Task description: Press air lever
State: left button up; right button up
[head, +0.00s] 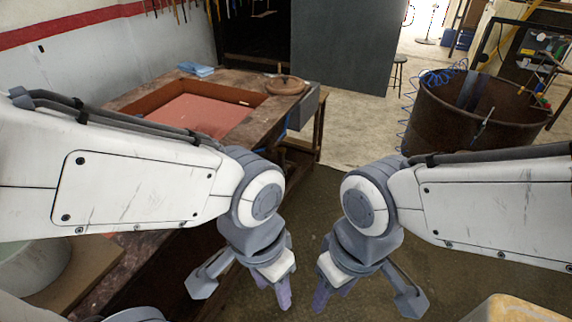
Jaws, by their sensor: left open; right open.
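I cannot make out an air lever for certain. A coiled blue air hose (440,76) hangs at the left rim of a large rusty round tub (455,112) at the right. A small thin metal fitting (483,126) shows against the tub's near side; I cannot tell whether it is the lever. My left gripper (242,286) points down in the lower middle, its fingers spread and empty. My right gripper (366,296) is just right of it, also spread and empty. Both are well nearer to me than the tub and touch nothing visible.
A worn wooden workbench (150,100) with a recessed reddish panel (190,114) stands at the left, with blue cloths (196,70) and a round wooden lid (285,85) on it. A stool (398,75) stands behind. Floor between bench and tub is clear.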

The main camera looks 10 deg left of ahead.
aim_at(284, 149)
jog(key=k, duration=1)
jog(key=z, duration=0.75)
jog(key=i, duration=1.75)
jog(key=u, duration=1.3)
